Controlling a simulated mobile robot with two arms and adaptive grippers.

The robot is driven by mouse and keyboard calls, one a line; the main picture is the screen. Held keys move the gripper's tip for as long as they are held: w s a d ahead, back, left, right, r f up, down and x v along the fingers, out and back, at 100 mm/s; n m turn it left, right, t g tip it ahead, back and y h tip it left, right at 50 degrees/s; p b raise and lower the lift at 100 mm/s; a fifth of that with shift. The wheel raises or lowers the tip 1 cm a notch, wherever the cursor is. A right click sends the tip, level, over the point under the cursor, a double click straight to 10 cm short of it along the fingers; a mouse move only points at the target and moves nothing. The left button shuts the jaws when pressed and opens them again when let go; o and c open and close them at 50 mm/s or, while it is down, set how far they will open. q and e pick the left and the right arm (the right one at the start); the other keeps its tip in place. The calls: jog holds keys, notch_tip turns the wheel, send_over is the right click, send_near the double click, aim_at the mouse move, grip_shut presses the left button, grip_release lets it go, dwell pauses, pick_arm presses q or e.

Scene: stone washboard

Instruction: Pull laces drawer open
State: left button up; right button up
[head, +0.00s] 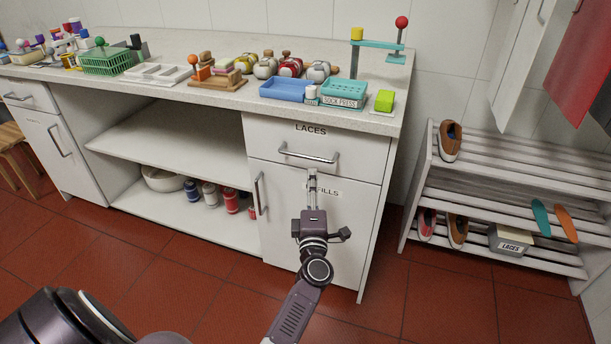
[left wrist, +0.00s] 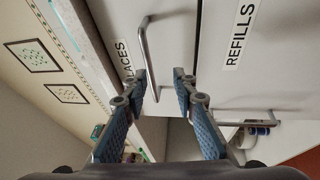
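The laces drawer (head: 345,142) is a white front marked LACES under the counter, and it looks shut. Its silver bar handle (head: 308,155) runs across the front; in the left wrist view the handle (left wrist: 143,42) shows beyond the fingers. My left gripper (head: 312,175) is in front of the cabinet, just below the handle in the head view. I cannot tell whether a fingertip touches the handle. My right gripper is not in view.
Below is the REFILLS door (head: 345,225) with a vertical handle (head: 259,193) at its left edge. Open shelves (head: 165,135) are to the left. The counter (head: 205,42) above holds trays and several small items. A shoe rack (head: 480,175) stands right. Floor in front is clear.

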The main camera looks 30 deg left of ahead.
aim_at(305, 157)
pick_arm(q)
jog(key=shift+n+y, duration=0.5)
jog(key=shift+n, duration=0.4)
jog(key=x, duration=0.5)
jog(key=s+a+r+x, duration=0.1)
jog(key=x, duration=0.2)
jog(key=shift+w+a+r+b, duration=0.1)
jog(key=shift+a+r+b, duration=0.15)
jog(key=shift+b, duration=0.15)
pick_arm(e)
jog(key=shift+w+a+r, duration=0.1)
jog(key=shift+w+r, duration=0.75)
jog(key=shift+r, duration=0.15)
pick_arm(q)
grip_shut()
